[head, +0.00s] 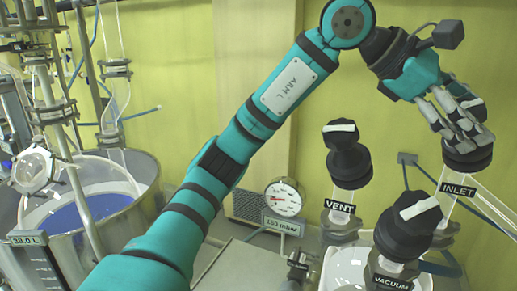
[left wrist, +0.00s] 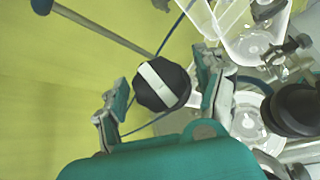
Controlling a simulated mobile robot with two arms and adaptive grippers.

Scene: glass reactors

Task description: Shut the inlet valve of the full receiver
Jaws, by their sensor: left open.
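The inlet valve is a black ribbed knob (head: 467,155) with a white stripe, above a black INLET label (head: 459,189) at the right in the head view. My left gripper (head: 460,122) is open at this knob, and its fingers hide much of the knob's top. In the left wrist view the knob (left wrist: 150,98) sits between the two spread fingers of the gripper (left wrist: 163,75), its stripe running diagonally.
The black vent knob (head: 348,165) and the black vacuum knob (head: 408,228) stand close by, left of and in front of the inlet. A pressure gauge (head: 285,197) reads near a 150 mbar sign (head: 282,225). A steel bath (head: 140,215) with blue liquid stands at left.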

